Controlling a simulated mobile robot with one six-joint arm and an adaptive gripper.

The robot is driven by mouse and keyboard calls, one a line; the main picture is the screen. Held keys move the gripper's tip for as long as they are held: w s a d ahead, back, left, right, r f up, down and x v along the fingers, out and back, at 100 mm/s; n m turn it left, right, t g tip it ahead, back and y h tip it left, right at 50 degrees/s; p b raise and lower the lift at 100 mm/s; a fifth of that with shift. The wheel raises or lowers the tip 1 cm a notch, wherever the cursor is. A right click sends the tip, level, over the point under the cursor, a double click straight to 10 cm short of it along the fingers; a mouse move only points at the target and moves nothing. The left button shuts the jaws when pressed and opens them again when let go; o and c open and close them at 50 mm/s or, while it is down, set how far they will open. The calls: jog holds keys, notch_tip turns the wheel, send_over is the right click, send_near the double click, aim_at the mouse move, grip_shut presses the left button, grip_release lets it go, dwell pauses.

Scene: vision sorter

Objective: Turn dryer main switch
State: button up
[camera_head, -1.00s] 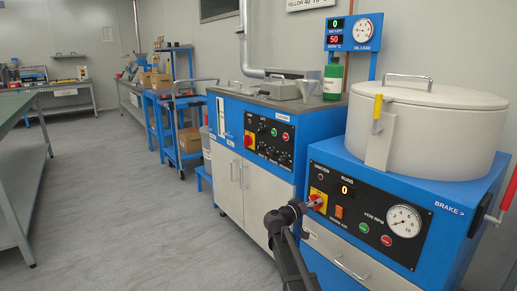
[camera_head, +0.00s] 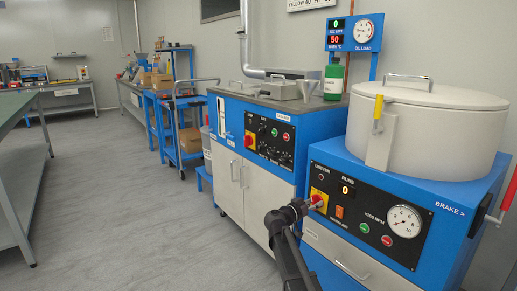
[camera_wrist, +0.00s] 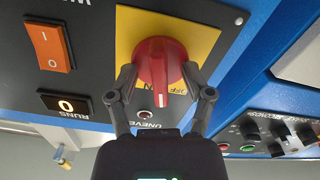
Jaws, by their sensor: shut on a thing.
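The dryer main switch is a red rotary knob on a yellow plate, at the left of the black panel on the dryer (camera_head: 475,238). In the wrist view the red knob (camera_wrist: 155,58) fills the upper middle, with a white mark on its rim pointing down toward my gripper. My gripper (camera_wrist: 160,76) is shut on the knob, one fingertip on each side. Small lettering on the yellow plate (camera_wrist: 200,42) is partly covered by the knob and finger. In the head view my gripper (camera_head: 310,203) reaches the switch from the left and partly hides it.
An orange rocker switch (camera_wrist: 47,40) and a runs display (camera_wrist: 64,104) sit beside the knob. The panel also has a dial gauge (camera_head: 404,221) and green and red buttons. A blue machine (camera_head: 228,145) stands to the left. The floor (camera_head: 120,215) further left is clear.

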jog(key=shift+o, duration=0.5)
jog(key=shift+w+d+m, duration=0.1)
jog(key=shift+w+m, duration=0.05)
jog(key=shift+m, duration=0.45)
jog(key=shift+w+d+m, duration=0.1)
jog(key=shift+w+m, duration=0.05)
jog(key=shift+m, duration=1.05)
jog(key=shift+c, duration=0.3)
jog(key=o, duration=1)
jog(key=shift+o, duration=0.2)
jog(key=shift+s, duration=0.1)
jog(key=shift+s+a, duration=0.15)
jog(key=v, duration=0.8)
